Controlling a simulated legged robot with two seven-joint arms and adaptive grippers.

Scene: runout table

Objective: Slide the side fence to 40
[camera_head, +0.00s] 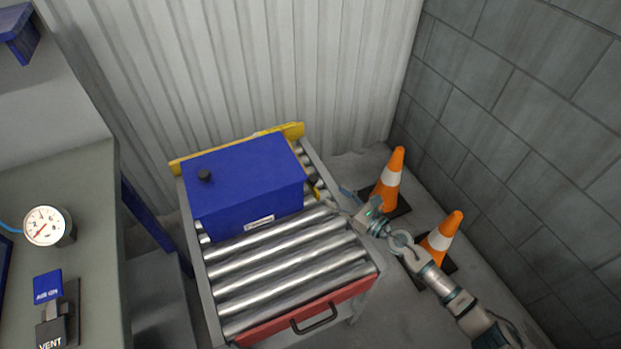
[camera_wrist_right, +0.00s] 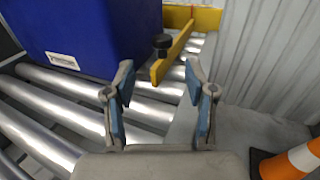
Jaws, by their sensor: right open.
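The side fence (camera_wrist_right: 172,56) is a short yellow plate with a black knob (camera_wrist_right: 161,42) in the right wrist view. It stands on the rollers beside the blue box (camera_wrist_right: 85,30). In the head view only a small yellow part of the fence (camera_head: 318,187) shows, right of the blue box (camera_head: 250,178). My right gripper (camera_head: 336,198) is at the right edge of the runout table (camera_head: 345,215). In the right wrist view its fingers (camera_wrist_right: 158,82) are apart and empty, with the knob ahead between them. No scale numbers are readable. My left gripper is out of view.
A yellow end stop (camera_head: 290,130) crosses the table's far end. The near end has a red bar (camera_head: 345,298) with a black handle. Two orange cones (camera_head: 391,172) stand right of the table. A grey bench (camera_head: 95,240) with a gauge (camera_head: 47,226) is at left.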

